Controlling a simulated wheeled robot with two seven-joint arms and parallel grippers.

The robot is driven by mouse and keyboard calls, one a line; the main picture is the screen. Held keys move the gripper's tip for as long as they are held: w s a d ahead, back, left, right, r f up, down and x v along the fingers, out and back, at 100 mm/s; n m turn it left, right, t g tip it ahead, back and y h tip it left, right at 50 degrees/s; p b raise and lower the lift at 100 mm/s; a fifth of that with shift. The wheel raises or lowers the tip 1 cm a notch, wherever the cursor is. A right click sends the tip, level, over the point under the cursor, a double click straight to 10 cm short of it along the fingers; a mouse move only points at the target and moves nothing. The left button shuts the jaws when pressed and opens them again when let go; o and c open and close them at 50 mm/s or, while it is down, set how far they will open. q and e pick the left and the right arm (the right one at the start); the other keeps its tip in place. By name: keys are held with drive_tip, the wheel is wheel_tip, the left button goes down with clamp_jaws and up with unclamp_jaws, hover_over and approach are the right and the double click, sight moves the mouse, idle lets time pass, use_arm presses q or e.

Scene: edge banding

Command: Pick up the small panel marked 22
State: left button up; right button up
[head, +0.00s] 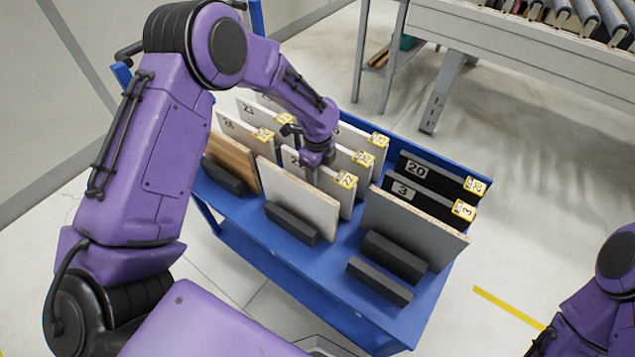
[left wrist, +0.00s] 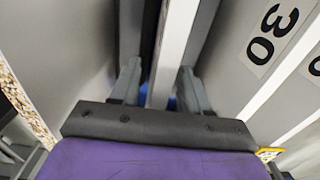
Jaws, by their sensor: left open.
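The white panel with a yellow 22 tag (head: 346,181) stands upright on the blue cart, just behind a larger plain white panel. My left gripper (head: 313,172) reaches down over its top edge from above and hides part of its face. In the left wrist view, the two fingers of my left gripper (left wrist: 160,90) are apart, and the thin edge of a white panel (left wrist: 172,50) runs between them. A gap shows beside that edge. The panel's number is not visible there. My right gripper is out of view.
The blue cart (head: 250,225) holds several upright panels in rows, with black blocks in front. A panel marked 30 (left wrist: 222,60) stands close on the right in the left wrist view. Black panels marked 20 (head: 432,172) and 3 (head: 425,197) stand at the right. A roller conveyor (head: 500,35) is behind.

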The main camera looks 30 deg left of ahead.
use_arm(q)
drive_tip(key=shift+f, duration=0.55)
clamp_jaws()
drive_tip(key=shift+r, duration=0.15)
